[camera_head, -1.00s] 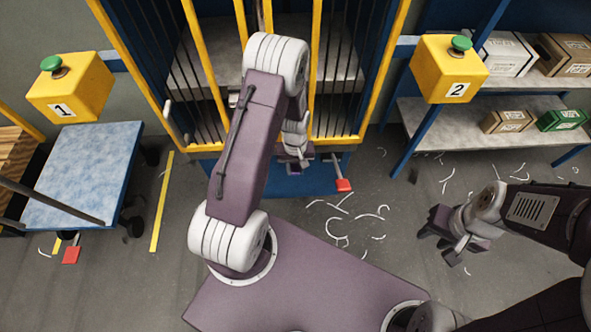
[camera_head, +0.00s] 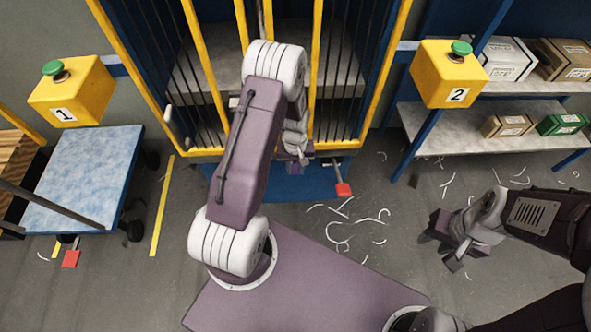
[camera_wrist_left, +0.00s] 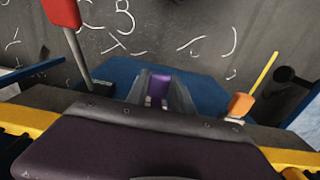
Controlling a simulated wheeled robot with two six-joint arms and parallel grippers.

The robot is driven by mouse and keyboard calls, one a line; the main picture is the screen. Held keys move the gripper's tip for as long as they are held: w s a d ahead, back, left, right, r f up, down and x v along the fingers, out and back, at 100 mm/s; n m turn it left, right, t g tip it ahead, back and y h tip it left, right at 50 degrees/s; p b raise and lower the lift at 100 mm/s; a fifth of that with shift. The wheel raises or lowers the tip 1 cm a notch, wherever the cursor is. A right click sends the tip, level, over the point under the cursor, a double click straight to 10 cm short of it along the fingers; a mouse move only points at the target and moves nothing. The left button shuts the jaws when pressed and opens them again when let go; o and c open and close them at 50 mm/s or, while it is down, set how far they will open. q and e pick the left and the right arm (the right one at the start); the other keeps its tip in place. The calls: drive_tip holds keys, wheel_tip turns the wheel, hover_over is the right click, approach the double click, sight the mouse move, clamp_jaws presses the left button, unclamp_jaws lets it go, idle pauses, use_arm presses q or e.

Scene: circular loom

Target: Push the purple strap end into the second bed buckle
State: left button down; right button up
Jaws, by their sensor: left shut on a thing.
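My left gripper (camera_head: 296,160) is low in front of the yellow-framed cage, over the blue bed (camera_head: 265,183). In the left wrist view its two grey fingers (camera_wrist_left: 160,98) are closed around the purple strap end (camera_wrist_left: 159,85), which also shows as a small purple patch in the head view (camera_head: 295,169). An orange block (camera_wrist_left: 240,104) stands to the right of the fingers in the wrist view. I cannot make out the second bed buckle or whether the strap end touches it. My right gripper (camera_head: 446,242) is open and empty above the floor at the right.
A red-tipped lever (camera_head: 343,189) stands right of my left gripper. Yellow button boxes 1 (camera_head: 70,92) and 2 (camera_head: 448,75) flank the cage. A blue cart (camera_head: 85,178) is at the left, shelves with cartons (camera_head: 500,125) at the right. White scraps (camera_head: 350,228) litter the floor.

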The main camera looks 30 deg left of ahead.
sight(295, 170)
use_arm(q)
drive_tip(key=shift+w, duration=0.1)
drive_tip(key=c, duration=1)
unclamp_jaws()
drive_tip(key=shift+a, duration=0.1)
wheel_tip(295, 170, up, 9)
drive_tip(key=shift+p, duration=1.15)
